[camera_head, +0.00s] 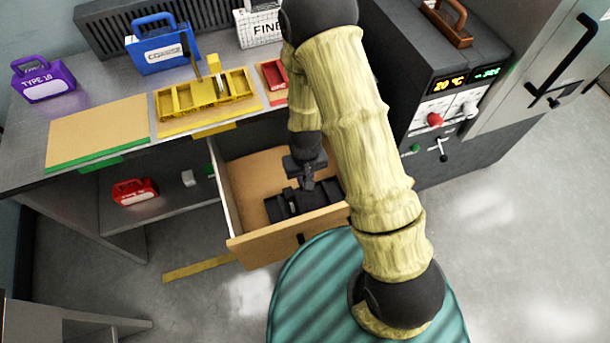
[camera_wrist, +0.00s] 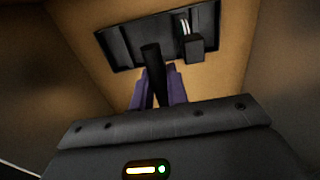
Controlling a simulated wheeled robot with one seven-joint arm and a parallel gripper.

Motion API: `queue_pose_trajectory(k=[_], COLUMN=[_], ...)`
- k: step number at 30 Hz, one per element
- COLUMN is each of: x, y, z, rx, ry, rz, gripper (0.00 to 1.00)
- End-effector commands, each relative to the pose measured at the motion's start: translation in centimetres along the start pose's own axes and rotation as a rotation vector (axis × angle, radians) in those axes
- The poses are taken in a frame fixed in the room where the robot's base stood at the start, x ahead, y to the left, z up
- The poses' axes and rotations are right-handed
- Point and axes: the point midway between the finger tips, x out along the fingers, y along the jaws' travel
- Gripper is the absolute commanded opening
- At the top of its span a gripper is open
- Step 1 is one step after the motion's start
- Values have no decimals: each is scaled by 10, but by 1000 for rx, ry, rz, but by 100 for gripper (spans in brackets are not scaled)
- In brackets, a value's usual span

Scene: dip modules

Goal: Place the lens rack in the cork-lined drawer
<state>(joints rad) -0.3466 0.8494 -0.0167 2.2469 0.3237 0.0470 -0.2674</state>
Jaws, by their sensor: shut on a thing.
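The lens rack (camera_head: 283,207) is a black tray with compartments and an upright handle. It is inside the open cork-lined drawer (camera_head: 250,172), towards the drawer's front. My gripper (camera_head: 304,183) is above the rack and shut on its handle. In the wrist view my gripper's purple fingers (camera_wrist: 159,90) stand on both sides of the dark handle, and the rack (camera_wrist: 122,45) lies beyond them against the cork. A small item with pale strips sits in one compartment. I cannot tell whether the rack's underside touches the cork. My arm hides the drawer's right side.
Above the drawer is a bench with a yellow rack (camera_head: 203,97), a blue case (camera_head: 162,50) and a purple case (camera_head: 42,82). A red case (camera_head: 134,191) lies on the lower shelf. A dark machine (camera_head: 450,85) stands at right. The drawer's back left cork is bare.

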Motion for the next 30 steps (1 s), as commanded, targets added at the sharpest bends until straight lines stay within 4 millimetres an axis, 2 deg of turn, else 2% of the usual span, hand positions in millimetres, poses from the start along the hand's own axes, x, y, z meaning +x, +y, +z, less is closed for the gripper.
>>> queue_pose_trajectory(k=[1, 2, 5, 17, 23, 30], x=[1, 1, 1, -5, -28, -70], y=[0, 0, 0, 0, 0, 0], z=[0, 0, 0, -1, -1, -1], rx=[0, 0, 0, -1, -1, -2], ry=[1, 0, 0, 2, 5, 5], rz=[0, 0, 0, 0, 0, 1], gripper=[0, 19, 37, 37, 37, 37])
